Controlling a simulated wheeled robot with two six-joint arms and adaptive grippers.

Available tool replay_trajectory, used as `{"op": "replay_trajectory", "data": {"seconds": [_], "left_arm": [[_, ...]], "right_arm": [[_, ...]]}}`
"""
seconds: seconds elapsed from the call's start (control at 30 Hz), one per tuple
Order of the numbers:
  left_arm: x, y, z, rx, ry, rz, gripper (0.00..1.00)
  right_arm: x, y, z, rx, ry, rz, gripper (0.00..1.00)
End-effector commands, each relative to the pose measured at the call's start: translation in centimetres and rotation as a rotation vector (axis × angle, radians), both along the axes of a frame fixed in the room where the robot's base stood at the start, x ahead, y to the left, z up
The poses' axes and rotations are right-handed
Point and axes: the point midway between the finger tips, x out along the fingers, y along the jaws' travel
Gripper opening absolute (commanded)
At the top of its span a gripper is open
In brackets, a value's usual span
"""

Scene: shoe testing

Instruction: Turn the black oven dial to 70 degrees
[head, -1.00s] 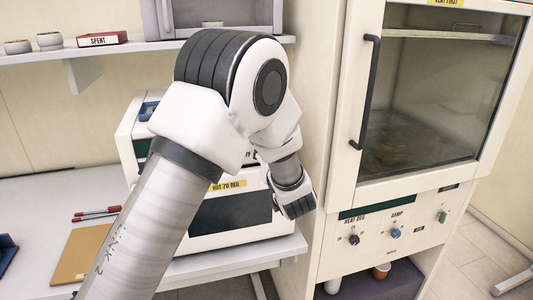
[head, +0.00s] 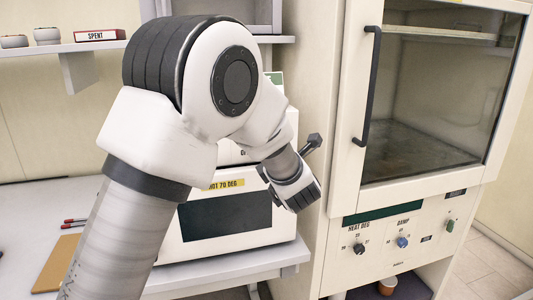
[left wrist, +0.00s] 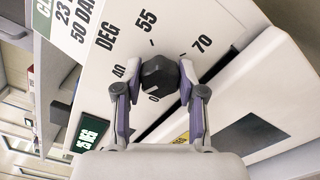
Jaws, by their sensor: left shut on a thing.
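The black oven dial (left wrist: 158,73) sits on a white panel in the left wrist view. Printed 40, 55 and 70 marks surround it, with 70 toward the right. I cannot tell clearly which mark its pointer faces. My left gripper (left wrist: 160,70) is shut on the dial, one finger on each side. In the head view, my left arm covers the dial and much of the white oven (head: 220,249). The oven has a dark window and a yellow label (head: 223,184) reading HOT 70 DEG. My right gripper is not in view.
A tall cabinet (head: 337,190) with a glass door and a bar handle (head: 368,85) stands right of the oven. Its panel has several knobs, including a black one (head: 359,249). A shelf (head: 75,47) holds a SPENT box (head: 100,35). The left bench (head: 30,205) is mostly clear.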

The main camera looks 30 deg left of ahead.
Motion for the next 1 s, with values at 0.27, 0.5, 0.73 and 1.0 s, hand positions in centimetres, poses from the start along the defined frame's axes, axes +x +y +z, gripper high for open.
{"op": "replay_trajectory", "data": {"seconds": [0.27,0.5,0.73,1.0], "left_arm": [[0.0,0.1,0.1,0.169,0.195,0.002,0.05],[0.0,0.1,0.2,0.316,0.369,0.004,0.05],[0.0,0.1,0.3,0.46,0.536,0.004,0.05],[0.0,0.0,0.5,0.628,0.729,0.005,0.05]], "right_arm": [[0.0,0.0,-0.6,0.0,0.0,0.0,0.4],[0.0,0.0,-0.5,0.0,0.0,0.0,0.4],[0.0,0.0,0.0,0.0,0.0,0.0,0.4],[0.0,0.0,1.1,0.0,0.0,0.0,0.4]]}}
